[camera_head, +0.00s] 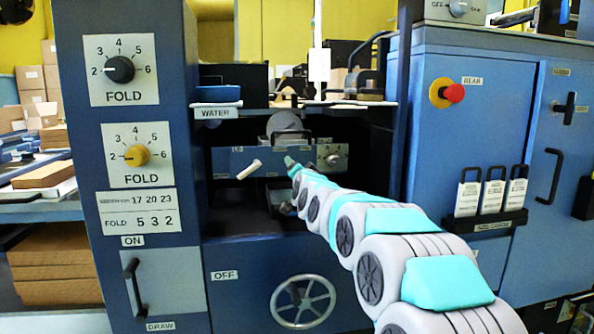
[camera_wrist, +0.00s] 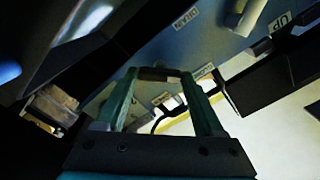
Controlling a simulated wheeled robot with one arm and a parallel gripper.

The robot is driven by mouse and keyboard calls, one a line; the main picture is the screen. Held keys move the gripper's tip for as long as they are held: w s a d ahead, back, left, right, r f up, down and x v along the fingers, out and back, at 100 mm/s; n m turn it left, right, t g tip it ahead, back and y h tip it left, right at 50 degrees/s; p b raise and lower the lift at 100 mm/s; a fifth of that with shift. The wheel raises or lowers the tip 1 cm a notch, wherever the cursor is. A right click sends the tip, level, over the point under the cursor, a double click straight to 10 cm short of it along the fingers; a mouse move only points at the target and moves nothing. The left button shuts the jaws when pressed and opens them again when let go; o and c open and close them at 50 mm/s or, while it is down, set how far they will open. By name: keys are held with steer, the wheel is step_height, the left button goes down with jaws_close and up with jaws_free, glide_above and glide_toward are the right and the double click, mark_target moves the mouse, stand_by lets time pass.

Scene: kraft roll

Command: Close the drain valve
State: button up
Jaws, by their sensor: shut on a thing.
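A pale lever (camera_head: 249,169) sticks out at a slant from the blue panel under the water shelf. In the wrist view a pale cylindrical handle (camera_wrist: 243,18) shows at the top, near a label that seems to read DRAIN (camera_wrist: 185,18). I cannot tell for sure which part is the drain valve. My gripper (camera_head: 290,162) is at the panel, to the right of the pale lever and apart from it in the head view. In the wrist view my gripper (camera_wrist: 159,74) has a small dark thing (camera_wrist: 158,74) between its fingertips. Its shape is unclear.
A round dial (camera_head: 333,158) is on the panel right of my gripper. A dark recess lies below, with a handwheel (camera_head: 303,302) under it. A red stop button (camera_head: 454,93) is on the right cabinet. A blue tray (camera_head: 217,94) stands on the shelf above.

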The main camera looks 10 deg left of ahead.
stand_by(0.4)
steer(key=o, duration=1.4)
steer(key=shift+s, duration=0.15)
steer(key=v, duration=0.7)
steer(key=shift+s+d, duration=0.1)
steer(key=shift+s, duration=0.15)
